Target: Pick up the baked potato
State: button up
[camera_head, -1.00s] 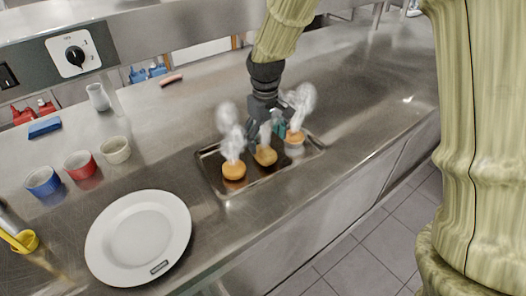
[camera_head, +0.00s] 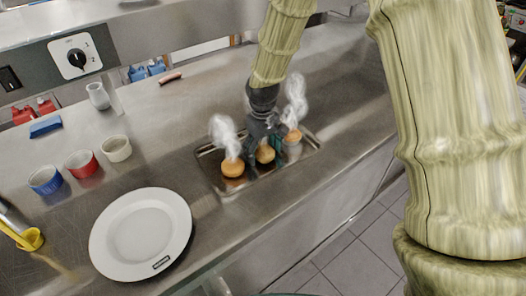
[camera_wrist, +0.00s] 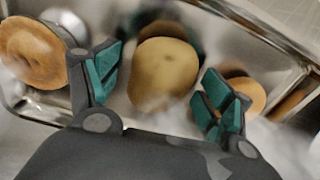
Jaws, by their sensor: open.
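The baked potato (camera_wrist: 163,72) is the pale tan, rounded item in the middle of the metal tray (camera_head: 221,187). In the head view the potato (camera_head: 265,154) is partly covered by my gripper (camera_head: 264,140). In the wrist view my gripper (camera_wrist: 155,95) is open, with one green-padded finger on each side of the potato. I see gaps between the pads and the potato. Two browner round items share the tray, one to the left (camera_head: 232,168) and one to the right (camera_head: 292,135). Steam rises around them.
A white plate (camera_head: 140,235) lies on the steel counter to the left. Blue (camera_head: 46,181), red (camera_head: 81,164) and cream (camera_head: 116,148) ramekins stand behind it. The tray's rim surrounds the items, and the right finger is close to the right item.

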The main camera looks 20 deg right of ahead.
jog(key=shift+w+f, duration=0.1)
jog(key=c, duration=1.2)
